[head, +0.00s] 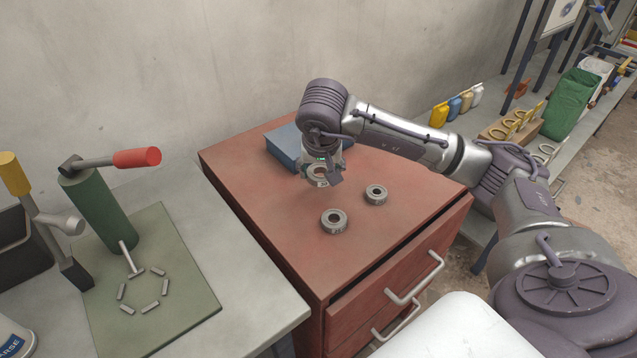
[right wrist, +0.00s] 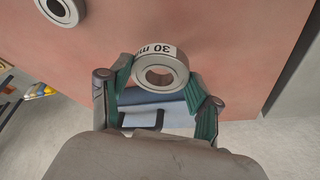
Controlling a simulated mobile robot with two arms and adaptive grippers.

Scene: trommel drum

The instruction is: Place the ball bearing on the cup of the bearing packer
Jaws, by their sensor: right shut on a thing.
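My right gripper (head: 321,178) is shut on a grey steel ball bearing (head: 317,175) above the red cabinet top. In the right wrist view, the green-padded fingers press on both sides of this bearing (right wrist: 160,76), which has a white label reading "30 m". Two similar bearings lie flat on the cabinet: one nearer (head: 334,221) and one to its right (head: 376,194). I cannot make out a packer cup for certain. My left gripper is not in view.
The red drawer cabinet (head: 265,210) has a blue box (head: 283,150) at its back. The grey bench (head: 255,308) at left carries a green cylinder with a red-handled lever (head: 103,210), a green mat (head: 190,290) with several small rods, and a yellow-handled lever (head: 14,175).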

